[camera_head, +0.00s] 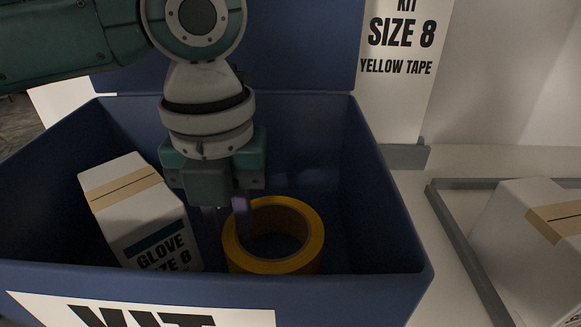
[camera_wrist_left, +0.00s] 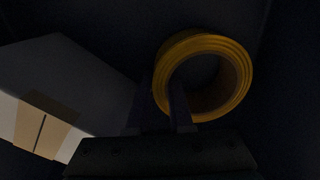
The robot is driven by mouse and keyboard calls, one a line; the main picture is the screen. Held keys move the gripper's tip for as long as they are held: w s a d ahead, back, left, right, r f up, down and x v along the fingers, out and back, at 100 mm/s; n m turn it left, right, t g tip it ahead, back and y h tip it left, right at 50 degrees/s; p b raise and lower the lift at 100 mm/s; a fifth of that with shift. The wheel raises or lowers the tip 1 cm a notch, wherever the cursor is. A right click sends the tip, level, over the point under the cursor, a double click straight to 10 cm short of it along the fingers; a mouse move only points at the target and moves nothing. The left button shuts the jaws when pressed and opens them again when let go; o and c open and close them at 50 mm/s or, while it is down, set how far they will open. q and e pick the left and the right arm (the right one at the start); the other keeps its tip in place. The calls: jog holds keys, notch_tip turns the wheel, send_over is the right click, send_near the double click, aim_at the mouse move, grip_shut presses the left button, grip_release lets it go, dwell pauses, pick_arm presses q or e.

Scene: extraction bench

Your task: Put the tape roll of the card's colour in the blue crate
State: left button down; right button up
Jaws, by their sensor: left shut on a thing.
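The card (camera_head: 397,68) stands behind the crate and reads "SIZE 8" and "YELLOW TAPE". The blue crate (camera_head: 392,240) is open in front of me. A yellow tape roll (camera_head: 307,258) is inside it, on the right of a glove box; it also shows in the left wrist view (camera_wrist_left: 238,62). My left gripper (camera_head: 226,226) points down into the crate and is shut on the left wall of the roll, one finger inside the ring and one outside. I cannot tell whether the roll touches the crate floor. My right gripper is not in view.
A white glove box (camera_head: 140,215) marked size 8 leans in the left of the crate, close to my left gripper. Another white box (camera_head: 520,225) sits in a grey-edged tray (camera_head: 462,245) at the right. The crate's right side has free room.

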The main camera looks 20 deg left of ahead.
pick_arm(q)
jog(key=shift+f, duration=0.2)
jog(key=c, duration=0.8)
grip_release()
jog(key=shift+r, duration=0.1)
notch_tip(320, 180, up, 12)
jog(key=shift+r+p, duration=0.15)
jog(key=shift+p, duration=0.3)
